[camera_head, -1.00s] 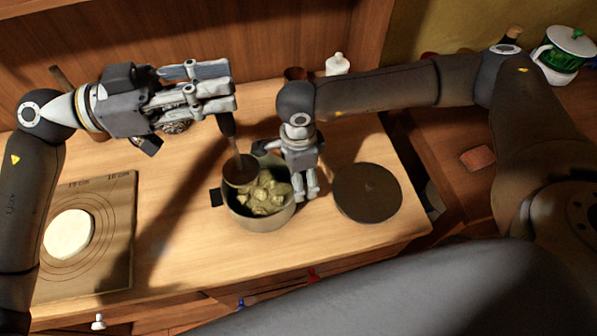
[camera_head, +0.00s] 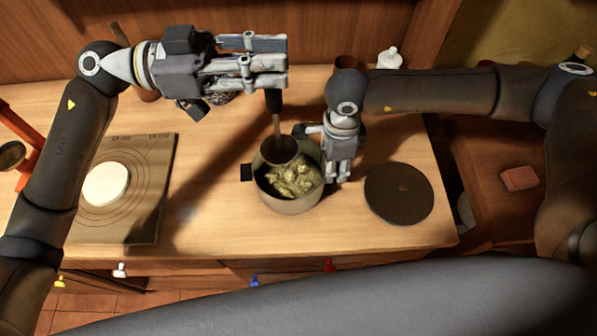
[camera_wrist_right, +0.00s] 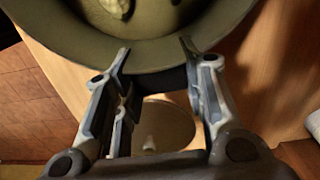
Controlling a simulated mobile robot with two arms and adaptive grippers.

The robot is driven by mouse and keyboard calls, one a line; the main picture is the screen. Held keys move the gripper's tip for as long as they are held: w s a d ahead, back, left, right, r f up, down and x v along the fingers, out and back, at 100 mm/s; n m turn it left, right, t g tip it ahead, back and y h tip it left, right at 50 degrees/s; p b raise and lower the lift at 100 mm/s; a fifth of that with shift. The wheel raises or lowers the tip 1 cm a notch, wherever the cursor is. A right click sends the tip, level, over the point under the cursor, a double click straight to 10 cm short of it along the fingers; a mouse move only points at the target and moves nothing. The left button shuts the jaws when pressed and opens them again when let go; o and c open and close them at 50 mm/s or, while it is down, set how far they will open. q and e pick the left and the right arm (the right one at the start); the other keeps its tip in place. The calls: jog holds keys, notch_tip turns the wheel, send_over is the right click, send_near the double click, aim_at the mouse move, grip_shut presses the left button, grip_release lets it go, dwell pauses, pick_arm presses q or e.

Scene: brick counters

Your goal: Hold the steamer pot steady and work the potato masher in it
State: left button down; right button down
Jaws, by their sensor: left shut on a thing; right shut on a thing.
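The steamer pot (camera_head: 290,204) stands on the wooden counter, with yellowish-green chunks (camera_head: 297,182) inside. My left gripper (camera_head: 276,82) is shut on the dark handle of the potato masher (camera_head: 277,130), above the pot. The masher points down, and its round brown head is at the back left of the pot's opening; how deep it reaches is unclear. My right gripper (camera_head: 338,172) is at the pot's right side. In the right wrist view, its fingers (camera_wrist_right: 155,55) close around the dark handle under the pot's rim (camera_wrist_right: 150,50).
A dark round lid (camera_head: 398,193) lies on the counter right of the pot. A board with ring markings (camera_head: 148,215) and a white disc (camera_head: 106,185) lies at the left. A white bottle (camera_head: 389,59) stands at the back. Bare counter lies between board and pot.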

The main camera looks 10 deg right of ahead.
pick_arm(q)
jog(key=shift+f, duration=0.1)
send_over(269, 142)
notch_tip(269, 142, down, 4)
jog(key=shift+w+f, duration=0.2)
jog(key=shift+f, duration=5.15)
jog(key=shift+s+a, duration=0.1)
jog(key=shift+s, duration=0.05)
jog(key=shift+f, duration=1.15)
